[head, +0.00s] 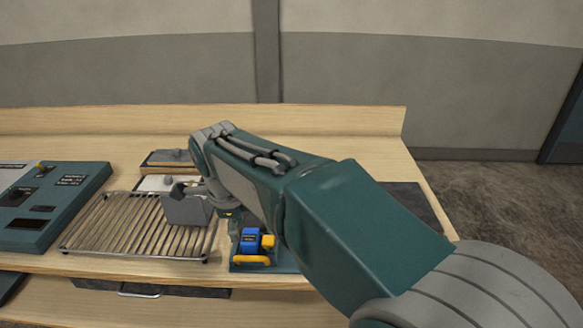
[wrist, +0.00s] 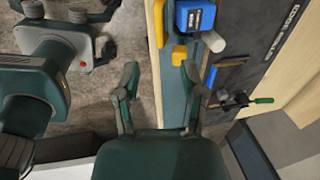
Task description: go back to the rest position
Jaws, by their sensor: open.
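My gripper (wrist: 160,76) is open and empty in the wrist view, its two dark fingers spread apart over the front edge of the wooden bench. My arm crosses the head view from the lower right to a bend near the middle. The gripper is mostly hidden behind it there. A blue box (head: 250,240) with yellow parts sits on a teal base beside the arm. The blue box also shows in the wrist view (wrist: 195,17), beyond the right fingertip and apart from it.
A slatted metal rack (head: 125,228) and a teal control console (head: 48,205) stand left on the wooden bench (head: 330,118). A clamp with a green handle (wrist: 263,100) lies on a dark mat (wrist: 255,45). The bench's back strip is clear.

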